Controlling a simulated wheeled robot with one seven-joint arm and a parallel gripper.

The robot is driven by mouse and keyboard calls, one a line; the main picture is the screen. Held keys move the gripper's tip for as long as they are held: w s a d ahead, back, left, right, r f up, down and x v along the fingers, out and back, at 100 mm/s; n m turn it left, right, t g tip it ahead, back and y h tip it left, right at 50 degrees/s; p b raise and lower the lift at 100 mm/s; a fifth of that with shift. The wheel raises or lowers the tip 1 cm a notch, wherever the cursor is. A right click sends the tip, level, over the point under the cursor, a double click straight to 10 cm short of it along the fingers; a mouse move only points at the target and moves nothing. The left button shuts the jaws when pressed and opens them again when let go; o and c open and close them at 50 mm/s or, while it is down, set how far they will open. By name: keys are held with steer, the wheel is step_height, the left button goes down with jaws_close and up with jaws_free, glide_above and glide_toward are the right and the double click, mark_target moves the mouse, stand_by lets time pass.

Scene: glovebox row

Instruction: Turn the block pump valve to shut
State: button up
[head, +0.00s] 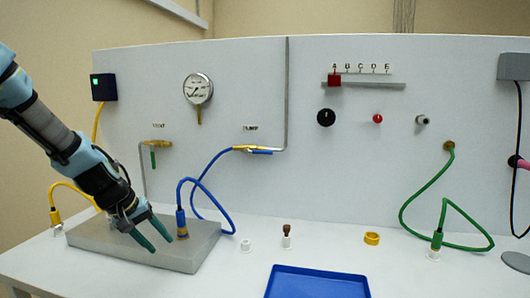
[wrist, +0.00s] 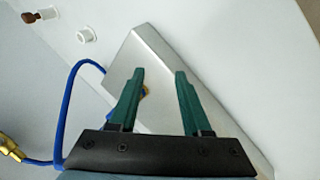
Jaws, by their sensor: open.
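The pump valve is a brass body (head: 246,148) on the white panel under the label PUMP, with a blue lever (head: 262,152) lying roughly level, pointing right. A blue hose (head: 201,178) runs from it to a fitting on the grey metal block (head: 190,254). My gripper (head: 162,246) is open and empty, low over the front of the block, well left of and below the valve. In the wrist view its two green fingers (wrist: 160,72) stand apart over the block (wrist: 150,60). A brass fitting (wrist: 10,148) on the blue hose shows at that view's left edge.
A vent valve with a green lever (head: 153,158) hanging down is left of the pump valve. A brown-topped part (head: 287,231), white cap (head: 245,245) and blue tray (head: 316,282) are right of the block.

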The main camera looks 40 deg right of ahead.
steer(key=d+h, duration=0.1)
steer(key=d, duration=0.3)
steer(key=d+r+g+h, duration=0.1)
steer(key=d, duration=0.3)
steer(key=s+d+r+h, duration=0.1)
steer(key=d, duration=0.4)
steer(key=shift+s+r+g, duration=0.1)
steer(key=shift+r+g, duration=0.1)
steer(key=shift+g, duration=0.1)
steer(key=d+r+g+h, duration=0.1)
steer(key=d+r+h, duration=0.15)
steer(key=d, duration=0.35)
steer(key=n+g+h, duration=0.1)
steer(key=n+h, duration=0.2)
steer(key=h, duration=0.2)
glide_toward(263, 152)
steer(key=p+x, duration=0.4)
steer(key=x, duration=0.5)
steer(key=shift+d+r, duration=0.1)
steer(key=shift+d, duration=0.2)
steer(key=shift+s+d+f+p, duration=0.1)
steer(key=shift+d+f+p, duration=0.2)
steer(key=shift+d, duration=0.35)
jaws_close()
